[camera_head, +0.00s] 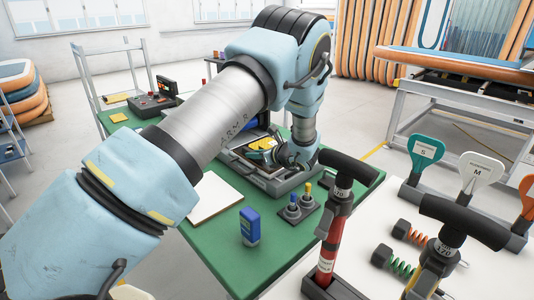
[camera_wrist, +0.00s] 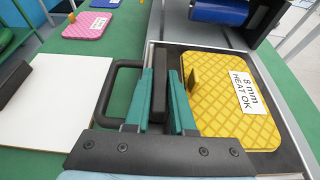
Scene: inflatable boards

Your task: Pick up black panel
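My gripper (camera_wrist: 160,75) shows in the wrist view as two teal fingers pointing away, with a narrow gap between them. A dark upright piece (camera_wrist: 158,88) fills that gap; whether it is part of the black panel or of the press, and whether the fingers press on it, I cannot tell. No whole black panel shows clearly. A yellow quilted panel marked "8 mm HEAT OK" (camera_wrist: 225,100) lies just right of the fingers, on a dark bed in a metal-edged tray. In the head view my gripper is down at the tray (camera_head: 262,180), its fingertips mostly hidden.
A black loop handle (camera_wrist: 108,97) sits left of the fingers. A white panel (camera_wrist: 50,105) and a pink panel (camera_wrist: 86,26) lie on the green table (camera_head: 232,268). A blue bottle (camera_head: 250,227) and small-knobbed blocks (camera_head: 297,205) stand nearby. Black-handled pumps (camera_head: 335,215) stand at the front right.

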